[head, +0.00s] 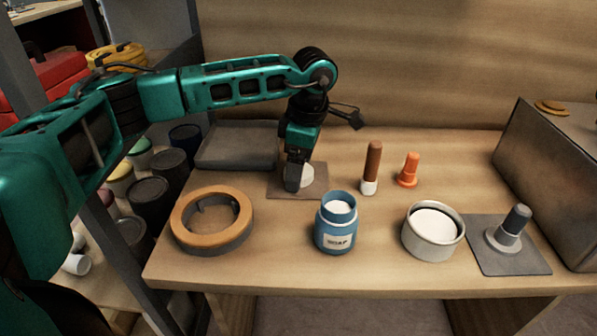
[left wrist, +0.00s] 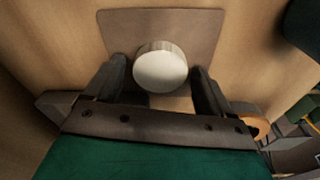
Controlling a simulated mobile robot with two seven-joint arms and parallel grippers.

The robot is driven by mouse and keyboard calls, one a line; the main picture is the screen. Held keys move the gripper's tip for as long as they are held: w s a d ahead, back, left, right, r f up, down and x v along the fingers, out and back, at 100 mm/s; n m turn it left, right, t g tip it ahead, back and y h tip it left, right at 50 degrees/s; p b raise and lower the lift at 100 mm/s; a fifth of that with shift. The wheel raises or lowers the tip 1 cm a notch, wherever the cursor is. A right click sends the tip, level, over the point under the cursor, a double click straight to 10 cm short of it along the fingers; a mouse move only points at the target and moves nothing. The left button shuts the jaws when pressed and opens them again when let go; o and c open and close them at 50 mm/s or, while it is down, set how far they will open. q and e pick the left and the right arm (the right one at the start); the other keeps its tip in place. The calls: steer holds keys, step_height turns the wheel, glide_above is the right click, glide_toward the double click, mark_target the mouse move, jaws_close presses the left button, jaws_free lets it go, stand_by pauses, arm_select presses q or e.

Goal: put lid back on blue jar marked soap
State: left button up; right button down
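The blue jar marked SOAP (head: 336,232) stands upright and open-topped near the table's front, with white contents showing in its mouth. A round white lid (head: 307,175) lies on a thin brown mat (head: 285,190) behind the jar, partly hidden by my left gripper (head: 298,182). In the left wrist view the lid (left wrist: 160,70) sits between the fingertips of my left gripper (left wrist: 157,78). The fingers are open, with a small gap on each side of the lid. My right gripper is in neither view.
An orange tape ring (head: 212,222) is left of the jar, a white tub (head: 432,232) right. A brown-handled tool (head: 371,167) and orange plug (head: 409,170) stand behind. A grey-handled stamp (head: 512,226) stands on a grey mat at right. A grey tray (head: 237,146) is at back left.

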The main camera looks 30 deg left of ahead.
arm_select(q)
steer(key=c, duration=0.9)
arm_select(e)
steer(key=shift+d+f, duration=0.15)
arm_select(q)
steer(key=shift+r, duration=0.1)
